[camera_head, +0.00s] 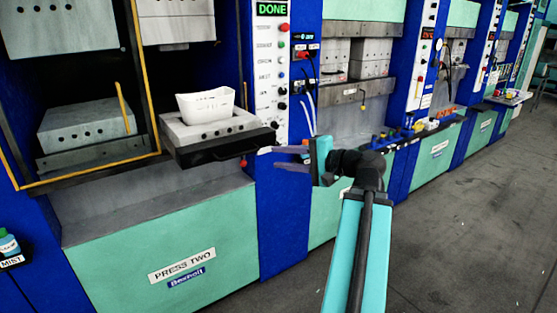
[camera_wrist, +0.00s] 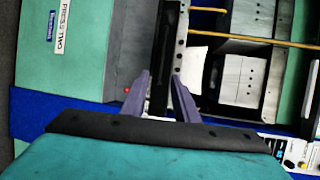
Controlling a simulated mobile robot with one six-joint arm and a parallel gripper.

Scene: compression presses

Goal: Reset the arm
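My gripper (camera_head: 275,157) is beside the front right corner of the pulled-out tray at Press Two in the head view. Its two purple fingers are spread, with nothing visible held between them. The wrist view shows the same gripper (camera_wrist: 160,78) with its fingertips apart on either side of the tray's dark front edge (camera_wrist: 164,60), which lies beyond them. I cannot tell the exact gap to the tray.
A white bin (camera_head: 206,104) sits on the grey mould (camera_head: 188,132) above the black tray front (camera_head: 215,150). The panel screen (camera_head: 271,9) reads DONE. Press Two's green cabinet (camera_head: 150,235) stands below. Open grey floor (camera_head: 460,230) lies to the right.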

